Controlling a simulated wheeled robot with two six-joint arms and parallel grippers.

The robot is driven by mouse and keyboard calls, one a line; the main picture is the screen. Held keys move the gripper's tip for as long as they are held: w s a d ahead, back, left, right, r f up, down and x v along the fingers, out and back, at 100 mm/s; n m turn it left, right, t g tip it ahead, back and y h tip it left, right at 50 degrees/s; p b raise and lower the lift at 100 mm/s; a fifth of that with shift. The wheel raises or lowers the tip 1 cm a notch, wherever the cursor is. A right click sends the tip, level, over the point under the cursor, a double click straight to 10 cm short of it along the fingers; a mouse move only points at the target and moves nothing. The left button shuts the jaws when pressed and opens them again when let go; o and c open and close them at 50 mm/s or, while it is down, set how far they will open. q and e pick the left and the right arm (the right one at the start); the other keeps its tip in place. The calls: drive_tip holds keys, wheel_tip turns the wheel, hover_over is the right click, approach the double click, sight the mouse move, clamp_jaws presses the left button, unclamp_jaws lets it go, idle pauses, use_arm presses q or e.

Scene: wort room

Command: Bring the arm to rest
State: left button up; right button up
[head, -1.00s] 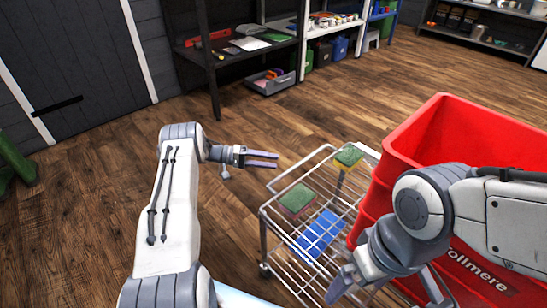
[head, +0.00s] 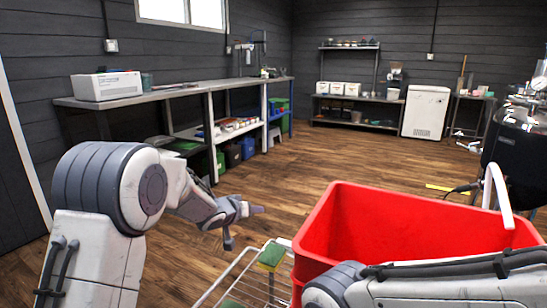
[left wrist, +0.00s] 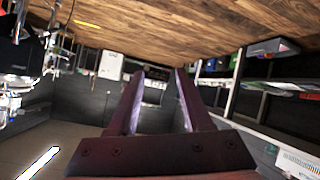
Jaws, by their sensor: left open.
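My left arm comes in from the left in the head view, bent at a large round joint, and its gripper (head: 250,209) points right above the wooden floor, left of the red bin. In the left wrist view the two fingers of my left gripper (left wrist: 160,72) stand apart with nothing between them. My right arm lies across the bottom right of the head view, in front of the red bin (head: 335,265). Its gripper is out of view.
A workbench (head: 175,93) with shelves runs along the back left. A dark round vessel (head: 520,150) stands at the right. Open floor lies beyond the bin.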

use_arm(q)
drive_tip(key=s+d+f+m+g+y, duration=0.1)
drive_tip(key=s+m+g+y, duration=0.3)
drive_tip(key=s, duration=1.9)
drive_tip(key=s+d+f+m+g, duration=0.2)
drive_tip(key=s+g, duration=0.5)
drive_tip(key=s, duration=1.6)
wheel_tip(320, 180, up, 38)
drive_tip(key=p, duration=3.8)
drive_tip(key=shift+s+a+r+m, duration=0.25)
drive_tip(key=shift+s+a+m, duration=0.15)
drive_tip(key=shift+s+a, duration=0.05)
